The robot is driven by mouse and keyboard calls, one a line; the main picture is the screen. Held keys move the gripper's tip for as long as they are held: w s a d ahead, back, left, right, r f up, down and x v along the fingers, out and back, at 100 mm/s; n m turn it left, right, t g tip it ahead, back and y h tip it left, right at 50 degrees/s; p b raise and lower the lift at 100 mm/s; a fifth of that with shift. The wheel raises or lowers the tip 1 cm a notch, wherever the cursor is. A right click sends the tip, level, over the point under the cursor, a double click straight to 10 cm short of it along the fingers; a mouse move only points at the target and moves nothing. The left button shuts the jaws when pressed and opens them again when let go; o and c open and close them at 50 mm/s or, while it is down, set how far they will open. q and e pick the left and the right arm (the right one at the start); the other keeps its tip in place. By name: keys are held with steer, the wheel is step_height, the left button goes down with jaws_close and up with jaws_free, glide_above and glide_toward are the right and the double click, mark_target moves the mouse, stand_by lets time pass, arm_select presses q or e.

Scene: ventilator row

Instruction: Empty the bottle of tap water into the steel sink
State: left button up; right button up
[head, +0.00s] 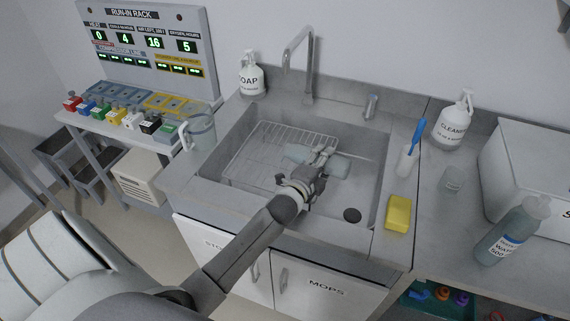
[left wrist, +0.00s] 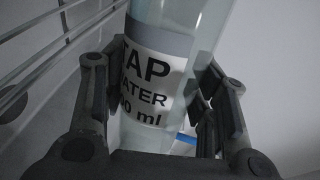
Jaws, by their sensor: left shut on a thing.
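The steel sink (head: 235,170) is set in the counter, with a wire rack on the left of its basin. My left gripper (head: 322,156) is over the basin, shut on a pale translucent bottle (head: 338,167). My right gripper is not in view.
A tall faucet (head: 308,65) and soap bottle (head: 250,75) stand behind the sink. A clear jug (head: 200,130) stands left.

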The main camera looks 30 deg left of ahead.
arm_select(q)
steer(key=shift+a+r+n+p, duration=0.1)
steer(key=shift+a+n+p, duration=0.3)
steer(key=shift+n, duration=0.3)
stand_by(1.1)
